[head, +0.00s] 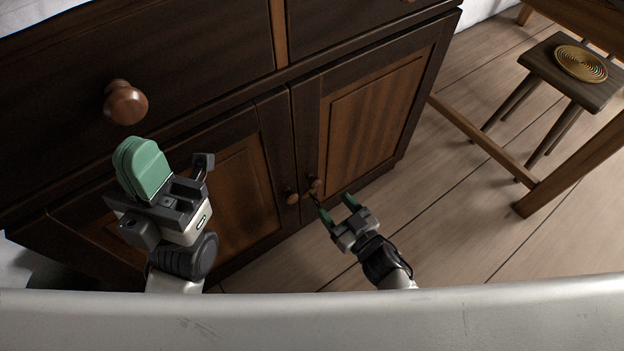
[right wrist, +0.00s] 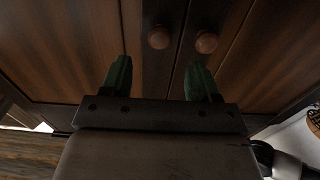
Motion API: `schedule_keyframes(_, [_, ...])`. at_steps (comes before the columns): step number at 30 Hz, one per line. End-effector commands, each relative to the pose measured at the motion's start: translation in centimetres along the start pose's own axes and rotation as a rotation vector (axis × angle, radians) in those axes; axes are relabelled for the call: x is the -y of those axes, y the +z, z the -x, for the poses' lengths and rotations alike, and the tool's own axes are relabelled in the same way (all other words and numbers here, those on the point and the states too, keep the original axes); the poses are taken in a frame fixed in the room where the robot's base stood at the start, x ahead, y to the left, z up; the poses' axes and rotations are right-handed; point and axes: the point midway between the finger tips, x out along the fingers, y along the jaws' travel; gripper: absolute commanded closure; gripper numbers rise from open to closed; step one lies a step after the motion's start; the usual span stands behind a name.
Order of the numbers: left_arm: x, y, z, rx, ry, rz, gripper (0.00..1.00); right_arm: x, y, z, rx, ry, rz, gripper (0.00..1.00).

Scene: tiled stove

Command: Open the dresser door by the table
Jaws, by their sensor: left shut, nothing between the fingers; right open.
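The dresser has two lower doors that look shut. The door nearer the table (head: 368,120) is on the right in the head view, with a small round wooden knob (head: 315,184) at its inner edge. The neighbouring door (head: 243,178) has its own knob (head: 292,197) close beside it. My right gripper (head: 337,207) is open and empty, just to the lower right of the knobs. In the right wrist view both knobs, one of them centred (right wrist: 158,37), show beyond the open green fingers (right wrist: 158,68), apart from them. My left gripper (head: 142,168) is shut and empty before the dresser's left part.
A larger drawer knob (head: 126,103) sits above my left gripper. A wooden table (head: 572,172) stands to the right, with a stool (head: 552,73) bearing a round gold plate (head: 581,63). Bare plank floor (head: 440,190) lies between dresser and table.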

Motion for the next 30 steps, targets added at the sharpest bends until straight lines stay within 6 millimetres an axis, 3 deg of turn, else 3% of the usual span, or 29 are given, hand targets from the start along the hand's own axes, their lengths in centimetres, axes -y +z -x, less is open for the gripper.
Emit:
schedule_keyframes(6, [0.1,0.7,-0.2,-0.043,0.017,-0.006,1.00,0.0,0.2,-4.5,-0.004,-0.001,0.001,0.39])
schedule_keyframes(12, [0.1,1.0,-0.8,-0.071,0.029,-0.010,1.00,0.0,0.2,-7.3,-0.002,0.000,0.002,0.39])
schedule_keyframes(25, [0.1,1.1,-1.2,-0.082,0.034,-0.011,1.00,0.0,0.0,-8.3,0.001,0.000,0.000,0.39])
schedule_keyframes(30, [0.1,1.0,-1.2,-0.082,0.034,-0.011,1.00,0.0,0.0,-8.3,0.000,0.000,0.000,0.64])
